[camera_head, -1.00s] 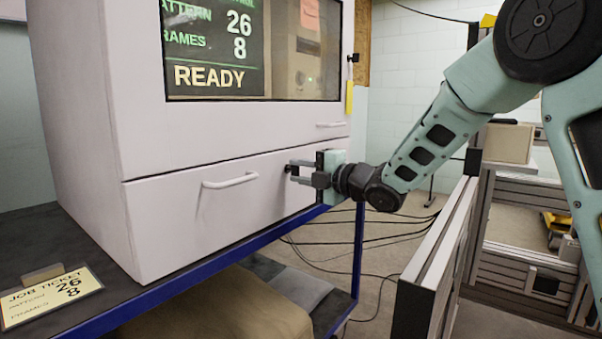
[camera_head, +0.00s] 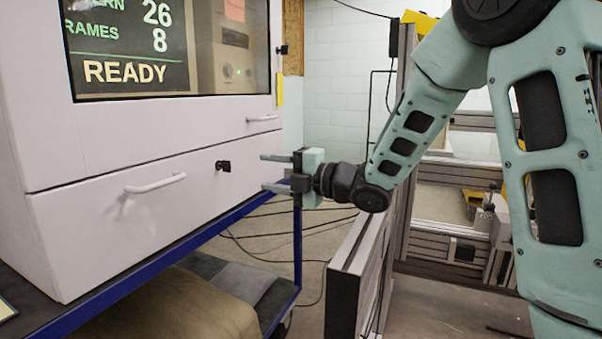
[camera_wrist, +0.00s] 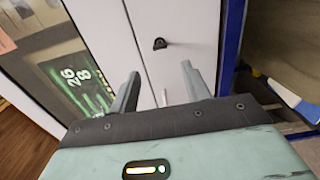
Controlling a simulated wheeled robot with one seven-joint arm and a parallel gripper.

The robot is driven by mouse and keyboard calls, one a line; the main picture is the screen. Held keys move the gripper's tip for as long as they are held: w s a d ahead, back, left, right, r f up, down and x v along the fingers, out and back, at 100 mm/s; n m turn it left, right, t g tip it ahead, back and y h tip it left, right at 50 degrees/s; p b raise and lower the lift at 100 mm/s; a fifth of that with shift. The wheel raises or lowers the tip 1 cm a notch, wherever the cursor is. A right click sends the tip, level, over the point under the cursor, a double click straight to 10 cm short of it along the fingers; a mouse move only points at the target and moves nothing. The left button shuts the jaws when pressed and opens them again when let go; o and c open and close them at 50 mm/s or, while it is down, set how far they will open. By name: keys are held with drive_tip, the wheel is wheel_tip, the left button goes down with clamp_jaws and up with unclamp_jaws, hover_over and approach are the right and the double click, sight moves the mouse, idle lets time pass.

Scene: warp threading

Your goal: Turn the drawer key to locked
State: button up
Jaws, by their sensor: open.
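The drawer key (camera_head: 223,166) is a small black key in the lock on the white drawer front (camera_head: 95,222), right of the drawer handle (camera_head: 155,184). It also shows in the wrist view as a small dark shape (camera_wrist: 160,43), beyond the fingertips and between their lines. Its exact turn angle is too small to tell. My gripper (camera_head: 268,172) is open and empty. Its two fingers point left toward the drawer front, apart from the key, with a gap between. In the wrist view the open fingers (camera_wrist: 160,78) frame the drawer panel.
The white cabinet (camera_head: 20,100) has a screen reading READY (camera_head: 125,72) above the drawer, and a second handle (camera_head: 262,118). It stands on a blue-edged cart (camera_head: 75,318). A grey metal frame (camera_head: 350,265) stands below and right of my gripper.

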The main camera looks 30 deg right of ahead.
drive_tip(key=v, duration=0.6)
drive_tip(key=shift+s+d+p, duration=0.2)
drive_tip(key=shift+s+p, duration=0.1)
